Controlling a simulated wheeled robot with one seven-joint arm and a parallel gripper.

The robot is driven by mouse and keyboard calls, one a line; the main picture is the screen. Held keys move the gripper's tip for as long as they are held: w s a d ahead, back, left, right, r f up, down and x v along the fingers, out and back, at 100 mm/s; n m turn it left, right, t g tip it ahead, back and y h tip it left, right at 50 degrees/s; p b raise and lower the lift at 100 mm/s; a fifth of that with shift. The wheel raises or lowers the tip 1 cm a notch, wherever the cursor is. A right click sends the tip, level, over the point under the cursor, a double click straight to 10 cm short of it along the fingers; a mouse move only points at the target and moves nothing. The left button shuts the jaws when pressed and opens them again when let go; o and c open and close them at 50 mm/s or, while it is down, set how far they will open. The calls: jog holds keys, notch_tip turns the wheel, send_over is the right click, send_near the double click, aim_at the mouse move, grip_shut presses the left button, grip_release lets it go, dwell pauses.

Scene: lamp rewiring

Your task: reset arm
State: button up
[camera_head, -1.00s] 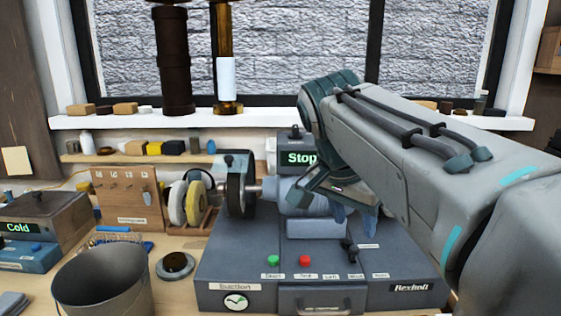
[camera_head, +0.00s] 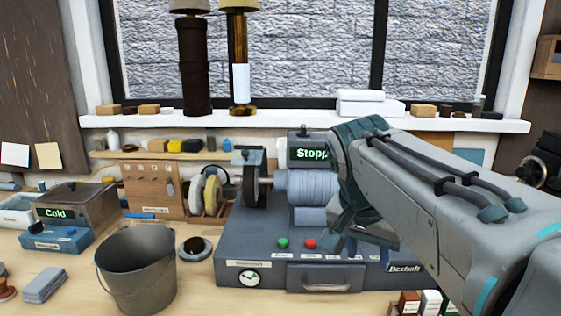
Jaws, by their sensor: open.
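My arm comes in from the right edge, with its wrist bent down in front of the right half of a grey-blue bench machine (camera_head: 250,225). My gripper (camera_head: 350,240) hangs below the wrist, open, with nothing visible between its fingers. It is partly hidden by the arm and appears over or in front of the machine's panel. The machine carries a ribbed grey-blue cylinder (camera_head: 305,187), a dark wheel (camera_head: 255,180) and a small display (camera_head: 308,153) with green text that seems to read "Stop". A green button (camera_head: 283,243) and a red button (camera_head: 310,244) show on its front.
A metal bucket (camera_head: 137,270) stands at front left. Left of it is a box with a "Cold" display (camera_head: 75,208). A folded grey cloth (camera_head: 44,284) lies on the bench. Small boxes (camera_head: 410,303) stand at the front right. Two tall lamps (camera_head: 194,65) stand on the windowsill (camera_head: 270,124).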

jog(key=s+f+n+y+p, duration=0.2)
jog(key=s+f+n+p, duration=0.2)
jog(key=s+f+n, duration=0.3)
notch_tip(320, 180, down, 6)
jog(key=shift+s+d+r+y, duration=0.15)
jog(key=shift+s+d+y, duration=0.15)
jog(key=shift+s, duration=0.5)
jog(key=shift+c, duration=1.1)
